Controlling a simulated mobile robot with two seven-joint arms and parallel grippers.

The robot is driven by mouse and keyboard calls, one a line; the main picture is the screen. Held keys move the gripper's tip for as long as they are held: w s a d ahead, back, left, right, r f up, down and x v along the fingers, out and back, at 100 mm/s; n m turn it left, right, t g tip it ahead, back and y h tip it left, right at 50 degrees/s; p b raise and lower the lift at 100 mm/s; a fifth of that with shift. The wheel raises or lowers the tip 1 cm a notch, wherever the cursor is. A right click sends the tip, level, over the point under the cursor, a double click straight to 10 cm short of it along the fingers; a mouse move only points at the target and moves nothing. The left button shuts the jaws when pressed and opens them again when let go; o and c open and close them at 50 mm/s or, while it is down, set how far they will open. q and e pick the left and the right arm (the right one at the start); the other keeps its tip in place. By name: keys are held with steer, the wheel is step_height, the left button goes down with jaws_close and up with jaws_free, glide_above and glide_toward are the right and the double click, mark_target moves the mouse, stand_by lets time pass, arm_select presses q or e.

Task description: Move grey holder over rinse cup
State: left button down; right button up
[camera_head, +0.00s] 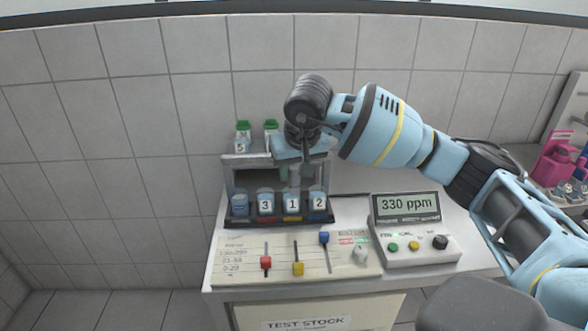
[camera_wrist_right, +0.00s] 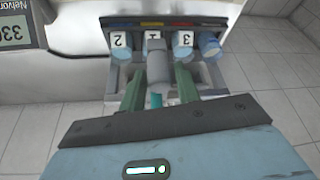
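The grey holder (camera_head: 294,178) hangs upright at the rack, above the cup labelled 1 (camera_head: 292,204). It also shows in the wrist view (camera_wrist_right: 158,62), with a teal part below it. My right gripper (camera_head: 290,170) reaches down from above; its green fingers (camera_wrist_right: 158,84) stand on either side of the holder. Whether they touch it is not clear. Cups labelled 3 (camera_head: 265,204) and 2 (camera_head: 318,204) flank cup 1. An unlabelled blue cup (camera_head: 239,205) stands at the left end of the row; no label marks it as the rinse cup. My left gripper is out of view.
A slider panel (camera_head: 228,262) lies in front, and a meter reading 330 ppm (camera_head: 407,205) stands to the right. Pink items (camera_head: 556,165) are at far right.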

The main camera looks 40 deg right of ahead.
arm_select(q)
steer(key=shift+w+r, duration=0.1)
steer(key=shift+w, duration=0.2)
arm_select(e)
jaws_close()
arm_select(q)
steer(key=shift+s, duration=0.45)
arm_select(e)
steer(key=w+a, duration=0.7)
steer(key=a, duration=0.5)
steer(key=shift+w, duration=0.2)
steer(key=shift+a+r, duration=0.1)
jaws_free()
steer(key=o, duration=0.4)
steer(key=shift+w+a, duration=0.15)
steer(key=shift+c, duration=0.2)
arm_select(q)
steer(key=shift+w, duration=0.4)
